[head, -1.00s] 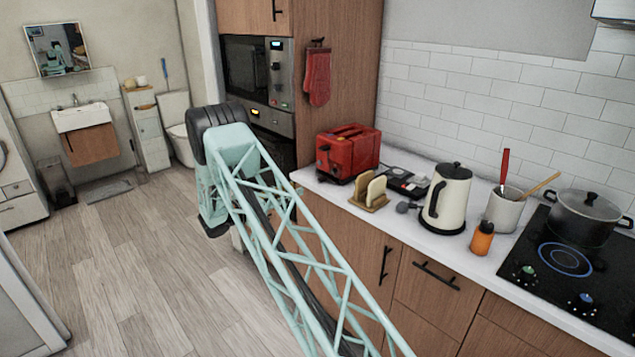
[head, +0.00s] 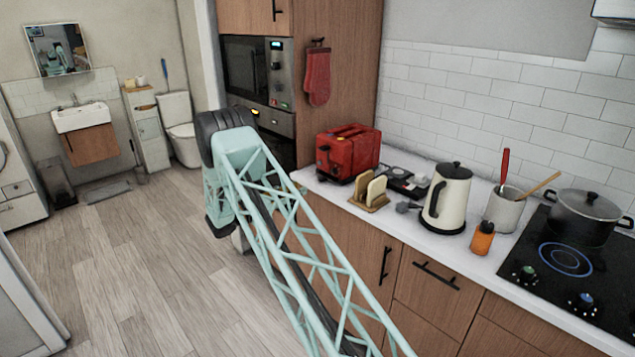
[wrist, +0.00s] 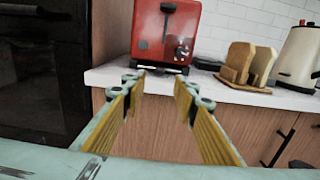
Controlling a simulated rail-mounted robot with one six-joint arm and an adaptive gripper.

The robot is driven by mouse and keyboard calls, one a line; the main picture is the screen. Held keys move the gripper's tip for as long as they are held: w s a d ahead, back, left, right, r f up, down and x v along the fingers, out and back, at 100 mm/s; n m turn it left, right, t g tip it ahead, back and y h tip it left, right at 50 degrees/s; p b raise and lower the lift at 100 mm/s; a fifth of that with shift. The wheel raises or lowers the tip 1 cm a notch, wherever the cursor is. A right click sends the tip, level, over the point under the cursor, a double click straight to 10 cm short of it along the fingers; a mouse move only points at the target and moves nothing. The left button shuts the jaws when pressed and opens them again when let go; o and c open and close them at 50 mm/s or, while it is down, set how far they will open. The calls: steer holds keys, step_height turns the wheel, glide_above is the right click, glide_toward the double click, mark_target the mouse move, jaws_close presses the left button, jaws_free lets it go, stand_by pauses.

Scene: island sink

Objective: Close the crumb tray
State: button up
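The red toaster (head: 348,152) stands at the left end of the white counter, by the tall wooden cabinet. In the wrist view the toaster (wrist: 150,28) is straight ahead, with its dark lever and a dial facing me. The crumb tray (wrist: 160,68) shows as a thin dark and grey strip low at the toaster's base; how far it sticks out is hard to tell. My gripper (wrist: 160,88) is open and empty, its two fingers apart below and in front of the tray, not visibly touching it. In the head view my arm hides my gripper.
A wooden rack with bread slices (head: 369,194) stands right of the toaster. A cream kettle (head: 447,199), an orange bottle (head: 482,239), a utensil pot (head: 503,211) and a cooking pot on the hob (head: 585,217) are farther right. The floor (head: 120,255) left of the counter is clear.

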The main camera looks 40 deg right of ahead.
mark_target(319, 179)
steer(key=d, duration=0.7)
steer(key=d+b, duration=0.1)
steer(key=d, duration=0.3)
steer(key=shift+w+d, duration=0.25)
steer(key=shift+d, duration=0.05)
steer(key=shift+c, duration=0.2)
jaws_close()
